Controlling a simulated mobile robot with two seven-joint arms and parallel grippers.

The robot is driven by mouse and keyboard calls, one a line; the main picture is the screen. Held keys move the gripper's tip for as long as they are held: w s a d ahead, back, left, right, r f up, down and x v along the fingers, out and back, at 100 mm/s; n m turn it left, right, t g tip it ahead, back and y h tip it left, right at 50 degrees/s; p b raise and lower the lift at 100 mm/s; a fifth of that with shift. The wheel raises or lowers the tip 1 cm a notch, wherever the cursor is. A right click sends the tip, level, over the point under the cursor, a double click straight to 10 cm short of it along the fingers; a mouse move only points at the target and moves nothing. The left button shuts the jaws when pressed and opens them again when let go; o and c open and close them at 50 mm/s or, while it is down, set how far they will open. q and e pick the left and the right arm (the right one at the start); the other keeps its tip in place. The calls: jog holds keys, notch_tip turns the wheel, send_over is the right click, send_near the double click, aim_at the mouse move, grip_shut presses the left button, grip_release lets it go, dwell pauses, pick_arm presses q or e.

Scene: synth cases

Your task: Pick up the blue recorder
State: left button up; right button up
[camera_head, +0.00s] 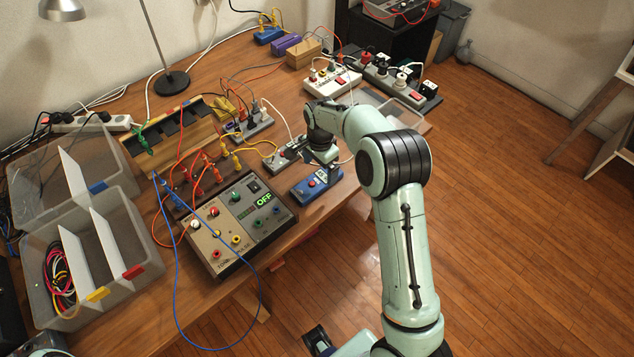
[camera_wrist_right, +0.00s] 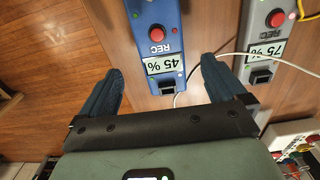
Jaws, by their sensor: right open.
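The blue recorder (camera_head: 312,190) lies on the wooden table near its right edge, with a red REC button. In the right wrist view the blue recorder (camera_wrist_right: 158,15) shows a "45 %" label. My right gripper (camera_head: 322,160) is over its far end in the head view. In the wrist view the open fingers (camera_wrist_right: 160,75) are on either side of the recorder's near end, apart from it, with nothing held. The recorder's far end is partly hidden by the gripper in the head view.
A grey recorder (camera_wrist_right: 264,35) marked "75 %" lies close beside the blue one. A white cable (camera_wrist_right: 285,62) runs past the right finger. Power strips (camera_head: 332,80) stand behind.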

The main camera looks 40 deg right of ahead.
aim_at(318, 180)
jog(key=shift+w+a+f, duration=0.1)
jog(key=shift+a+f, duration=0.05)
jog(key=shift+f, duration=1.25)
jog(key=shift+a+f, duration=0.15)
jog(key=shift+f, duration=1.2)
jog(key=shift+c, duration=0.3)
jog(key=c, duration=1.3)
